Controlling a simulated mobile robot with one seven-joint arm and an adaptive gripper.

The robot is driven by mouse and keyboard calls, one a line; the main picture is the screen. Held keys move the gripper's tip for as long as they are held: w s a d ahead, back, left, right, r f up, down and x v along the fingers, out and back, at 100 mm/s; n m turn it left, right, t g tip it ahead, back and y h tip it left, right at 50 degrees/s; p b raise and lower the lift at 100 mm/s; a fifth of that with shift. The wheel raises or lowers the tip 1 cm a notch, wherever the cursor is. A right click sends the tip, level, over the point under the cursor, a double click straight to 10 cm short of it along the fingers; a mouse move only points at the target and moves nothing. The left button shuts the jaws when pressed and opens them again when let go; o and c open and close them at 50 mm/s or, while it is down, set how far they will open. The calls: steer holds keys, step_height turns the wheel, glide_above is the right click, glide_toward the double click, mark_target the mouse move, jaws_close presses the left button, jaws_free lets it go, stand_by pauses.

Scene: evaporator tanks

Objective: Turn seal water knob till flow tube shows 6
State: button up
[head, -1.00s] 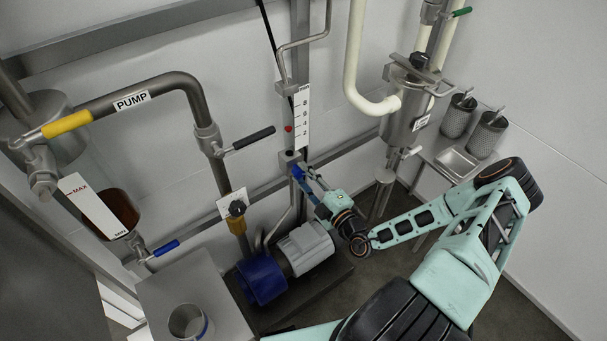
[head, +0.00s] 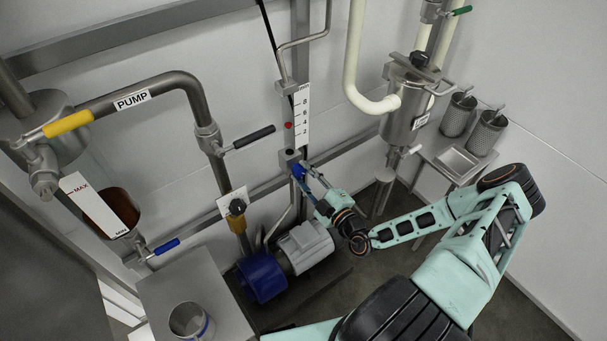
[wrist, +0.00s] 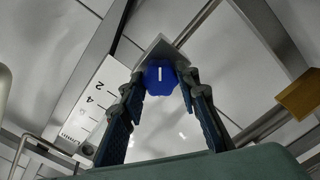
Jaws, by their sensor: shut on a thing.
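The seal water knob is a blue faceted knob (wrist: 160,76) with a white line mark, on the grey block below the flow tube; it also shows in the head view (head: 298,170). My gripper (wrist: 164,88) is shut on it, one finger on each side; in the head view my gripper (head: 304,180) reaches it from the lower right. The white line stands near upright in the wrist view. The flow tube scale (head: 302,116) reads 2, 4, 6, 8 upward. Its red float (head: 289,125) sits close to 4. The float is not clear in the wrist view.
A pump with a blue end (head: 262,277) and grey motor stands below left of my gripper. A black-handled valve (head: 254,137) and a dark knob on a yellow-brown fitting (head: 237,207) are to the left. A steel strainer (head: 409,105) hangs right. A small table (head: 457,162) holds mesh baskets.

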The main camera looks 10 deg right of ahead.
steer(key=o, duration=1.2)
steer(key=shift+c, duration=0.2)
steer(key=v, duration=1.2)
